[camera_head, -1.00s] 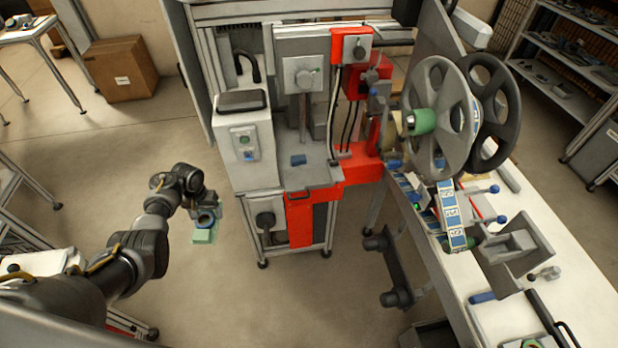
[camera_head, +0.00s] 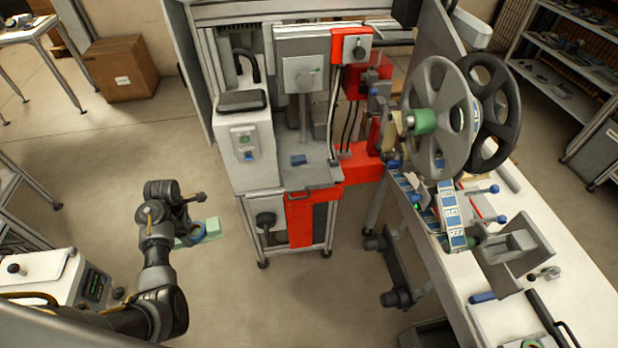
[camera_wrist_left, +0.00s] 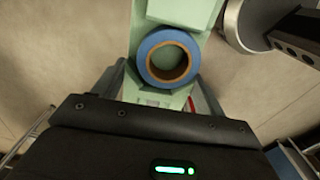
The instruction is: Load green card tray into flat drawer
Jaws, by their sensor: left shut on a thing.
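The green card tray (camera_head: 213,228) is in the air over the floor, left of the red and grey machine. A blue tape roll (camera_head: 197,229) rests on it. My left gripper (camera_head: 186,226) is shut on the tray's near end, and the tray points right, towards the machine. In the left wrist view the pale green tray (camera_wrist_left: 205,15) runs up from the gripper (camera_wrist_left: 158,97), with the blue roll (camera_wrist_left: 147,60) close to the fingers. I cannot tell which machine part is the flat drawer. My right gripper is not in view.
The machine's lower red panel (camera_head: 299,222) stands right of the tray, apart from it. A bench with tape reels (camera_head: 440,118) is on the right. A pale box with a dark panel (camera_head: 97,284) is at lower left. Open floor (camera_head: 95,180) lies left of the machine.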

